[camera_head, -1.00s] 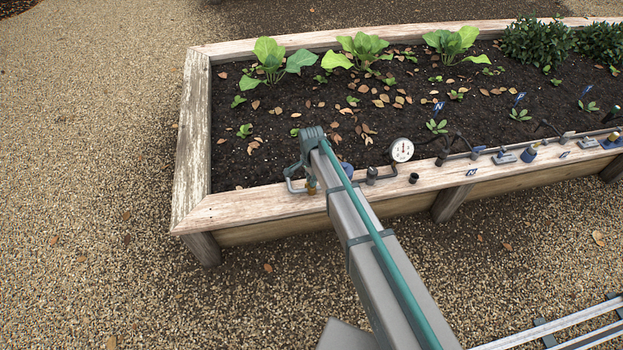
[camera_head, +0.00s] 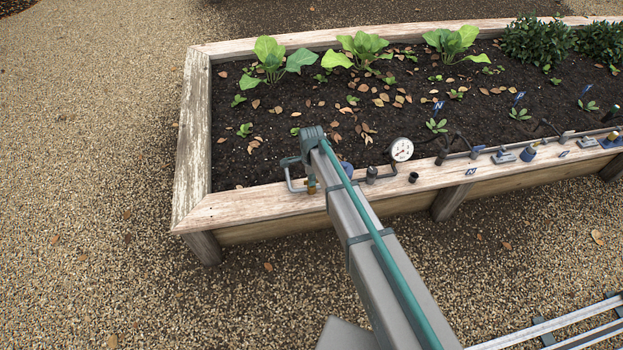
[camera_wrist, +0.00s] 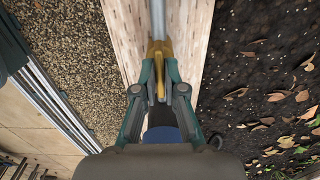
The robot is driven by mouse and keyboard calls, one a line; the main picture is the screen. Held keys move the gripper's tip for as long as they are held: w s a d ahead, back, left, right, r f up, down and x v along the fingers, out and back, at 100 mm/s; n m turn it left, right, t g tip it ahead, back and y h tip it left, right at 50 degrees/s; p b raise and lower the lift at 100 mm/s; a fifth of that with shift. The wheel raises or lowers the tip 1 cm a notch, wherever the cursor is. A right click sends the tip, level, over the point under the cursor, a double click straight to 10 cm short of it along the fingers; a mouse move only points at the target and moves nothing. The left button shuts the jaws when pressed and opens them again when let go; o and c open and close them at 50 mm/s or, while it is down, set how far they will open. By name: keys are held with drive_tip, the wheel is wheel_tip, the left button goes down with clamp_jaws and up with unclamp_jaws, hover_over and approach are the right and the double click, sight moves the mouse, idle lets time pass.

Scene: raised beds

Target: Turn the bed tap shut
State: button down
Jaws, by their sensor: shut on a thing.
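The bed tap shows in the wrist view as a brass-yellow piece (camera_wrist: 160,52) at the end of a grey pipe, above the bed's wooden rim. My gripper (camera_wrist: 159,82) has its two teal fingers closed on either side of the brass piece. A dark blue part (camera_wrist: 161,134) lies below, between the finger bases, partly hidden by my gripper body. In the head view a small brass part of the tap (camera_head: 311,187) shows beside my arm at the rim's front left. The rest of the tap and the fingertips are hidden there by my arm.
A round white gauge (camera_head: 401,149) stands just right of my arm. Pipe fittings and small valves (camera_head: 503,156) line the front rim (camera_head: 260,203) to the right. Leafy plants (camera_head: 270,62) stand at the back of the soil. The gravel (camera_head: 90,170) at left is clear.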

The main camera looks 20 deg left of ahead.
drive_tip(key=c, duration=1.3)
unclamp_jaws()
drive_tip(key=shift+o, duration=0.2)
wheel_tip(320, 180, up, 12)
